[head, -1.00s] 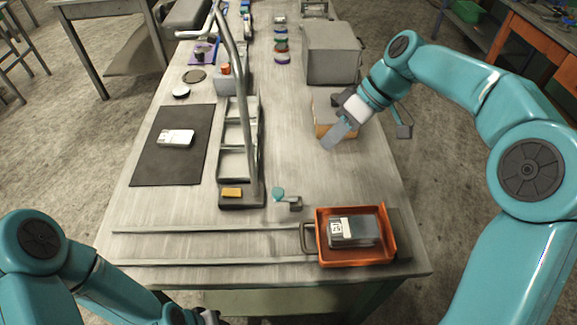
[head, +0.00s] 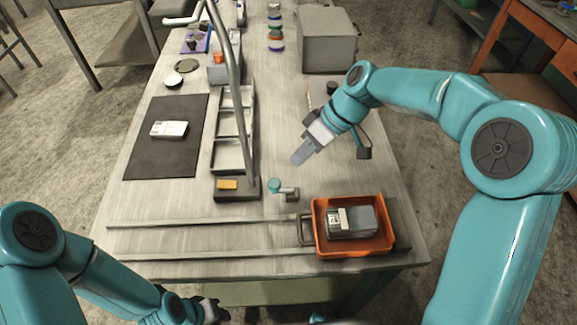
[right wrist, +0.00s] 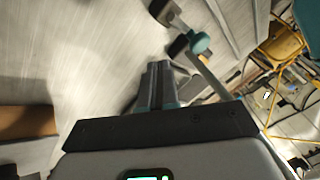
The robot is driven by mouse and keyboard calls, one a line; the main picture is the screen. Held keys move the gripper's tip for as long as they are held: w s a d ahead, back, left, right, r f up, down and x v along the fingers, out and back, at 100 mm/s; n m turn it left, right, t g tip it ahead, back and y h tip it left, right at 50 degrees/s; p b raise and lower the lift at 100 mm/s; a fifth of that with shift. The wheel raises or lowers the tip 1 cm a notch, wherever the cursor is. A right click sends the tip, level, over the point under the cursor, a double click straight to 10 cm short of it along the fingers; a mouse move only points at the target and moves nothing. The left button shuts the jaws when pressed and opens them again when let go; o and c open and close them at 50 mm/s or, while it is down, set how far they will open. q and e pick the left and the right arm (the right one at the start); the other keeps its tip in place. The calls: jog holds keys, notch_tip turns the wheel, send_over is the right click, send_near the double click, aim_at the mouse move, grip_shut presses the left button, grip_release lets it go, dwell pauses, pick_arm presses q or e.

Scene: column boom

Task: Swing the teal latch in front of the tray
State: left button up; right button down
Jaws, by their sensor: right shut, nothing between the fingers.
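The teal latch (head: 275,186) has a round teal knob on a short arm with a dark grey block, on the table just left of and behind the orange tray. The latch knob also shows in the right wrist view (right wrist: 199,43), beyond my fingers. The orange tray (head: 319,238) sits at the right end of two rails and holds a grey labelled box (head: 362,222). My right gripper (head: 299,158) is shut and empty, behind and slightly right of the knob, apart from it. My left gripper (head: 213,309) is low at the front edge; its fingers are unclear.
A tall bent grey boom (head: 234,90) rises from a dark base with a yellow block (head: 228,184), left of the latch. Two rails (head: 200,220) run left from the tray. A large grey box (head: 327,45) stands farther back.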

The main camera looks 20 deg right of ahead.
jog(key=s+a, duration=0.1)
jog(key=s+a+f, duration=0.1)
jog(key=a, duration=0.1)
jog(key=shift+s+a, duration=0.15)
jog(key=shift+a, duration=0.15)
jog(key=shift+f, duration=0.1)
jog(key=shift+a, duration=0.1)
jog(key=shift+n+g, duration=0.4)
jog(key=shift+n, duration=0.2)
dwell(0.4)
